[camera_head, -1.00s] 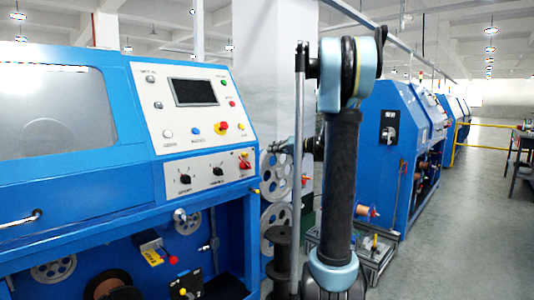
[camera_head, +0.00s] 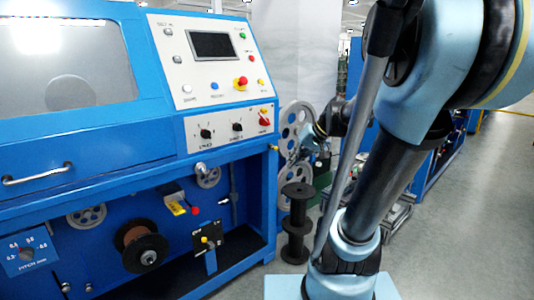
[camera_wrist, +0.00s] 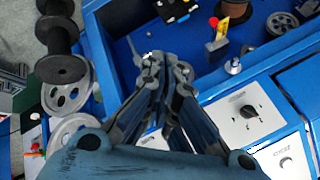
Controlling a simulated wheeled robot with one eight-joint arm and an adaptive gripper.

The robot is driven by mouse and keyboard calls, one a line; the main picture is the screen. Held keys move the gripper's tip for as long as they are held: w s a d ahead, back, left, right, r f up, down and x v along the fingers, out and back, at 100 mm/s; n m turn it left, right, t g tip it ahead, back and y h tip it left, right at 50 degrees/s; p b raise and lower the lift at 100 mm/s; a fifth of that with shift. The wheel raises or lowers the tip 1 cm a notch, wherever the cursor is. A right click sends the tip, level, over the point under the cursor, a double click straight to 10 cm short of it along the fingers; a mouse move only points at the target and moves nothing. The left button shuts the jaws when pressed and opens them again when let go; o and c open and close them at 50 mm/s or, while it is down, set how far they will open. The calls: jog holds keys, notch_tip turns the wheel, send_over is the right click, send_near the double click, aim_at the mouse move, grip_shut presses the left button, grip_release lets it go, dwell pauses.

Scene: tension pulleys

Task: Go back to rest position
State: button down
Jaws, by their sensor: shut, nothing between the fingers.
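My gripper (camera_wrist: 165,66) shows in the wrist view with its fingers closed together and nothing between them. It hangs in free air in front of the blue machine (camera_head: 150,207). In the head view my arm rises at the right, tilted, and its wrist end shows small behind the upper links, beside the machine's right edge. The fingertips are too small and partly covered there to make out clearly.
The machine's control panel (camera_head: 215,75) has a screen, buttons and knobs. A copper wire spool (camera_head: 139,247) sits in its lower bay. A black empty spool (camera_head: 297,222) stands on the floor at its right, near grey pulley wheels (camera_head: 296,117). More blue machines stand behind my arm.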

jog(key=s+d+f+g+h, duration=0.1)
jog(key=s+d+f+h, duration=0.2)
jog(key=s+d+f, duration=0.2)
jog(key=s+d+f+g+h, duration=0.1)
jog(key=s+d+f+h, duration=0.2)
jog(key=s+f, duration=0.5)
jog(key=s+d, duration=0.1)
jog(key=s, duration=0.3)
jog(key=shift+s+d+m, duration=0.2)
jog(key=shift+d+m, duration=0.2)
jog(key=shift+a, duration=0.1)
